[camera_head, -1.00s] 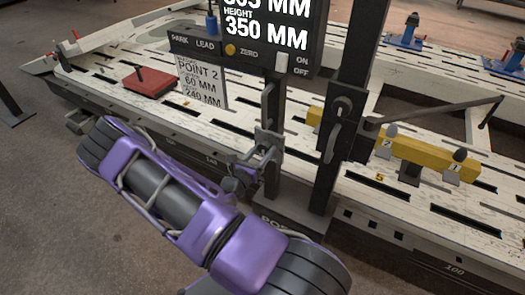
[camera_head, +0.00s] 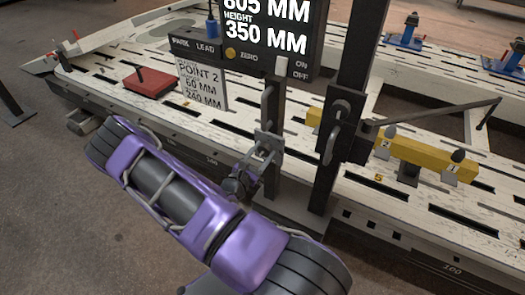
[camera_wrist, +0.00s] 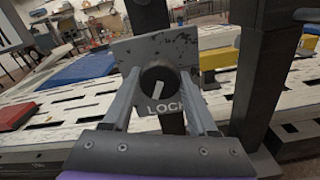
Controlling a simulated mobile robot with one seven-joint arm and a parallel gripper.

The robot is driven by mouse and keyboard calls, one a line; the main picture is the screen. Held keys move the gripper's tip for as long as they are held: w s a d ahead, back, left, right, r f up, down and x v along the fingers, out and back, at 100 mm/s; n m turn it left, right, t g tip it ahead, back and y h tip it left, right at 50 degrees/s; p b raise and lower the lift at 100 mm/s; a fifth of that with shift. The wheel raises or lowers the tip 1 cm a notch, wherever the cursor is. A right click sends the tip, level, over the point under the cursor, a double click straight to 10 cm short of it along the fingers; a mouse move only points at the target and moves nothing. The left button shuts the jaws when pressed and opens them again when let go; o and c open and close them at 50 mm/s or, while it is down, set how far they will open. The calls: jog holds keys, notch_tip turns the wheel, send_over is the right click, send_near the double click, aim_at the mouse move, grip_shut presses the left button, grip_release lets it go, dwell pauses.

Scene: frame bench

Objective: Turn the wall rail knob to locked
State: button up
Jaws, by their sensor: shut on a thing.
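The knob (camera_wrist: 153,75) is dark and round, with a pale pointer mark tilted a little right of upright. It sits on a worn grey plate (camera_wrist: 128,52) with LOCK lettered below the knob; the right finger covers part of the lettering's right end. My gripper (camera_wrist: 158,88) has one finger on each side of the knob and is shut on it. In the head view my gripper (camera_head: 252,170) reaches the small grey plate (camera_head: 268,139) on the dark post under the display; the knob is hard to make out there.
The display (camera_head: 265,30) stands above the knob plate. A dark post (camera_head: 350,60) with a lever handle (camera_head: 331,146) is close on the right. A yellow bar (camera_head: 430,158) lies further right. A red block (camera_head: 150,83) and a POINT 2 card (camera_head: 203,82) are left.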

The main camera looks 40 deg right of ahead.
jog(key=m+p, duration=0.1)
jog(key=m, duration=1.1)
dwell(0.6)
jog(key=o, duration=1.4)
jog(key=v, duration=1.7)
jog(key=shift+s+a+f+p, duration=0.1)
jog(key=shift+s+a+p, duration=0.1)
jog(key=shift+p, duration=0.15)
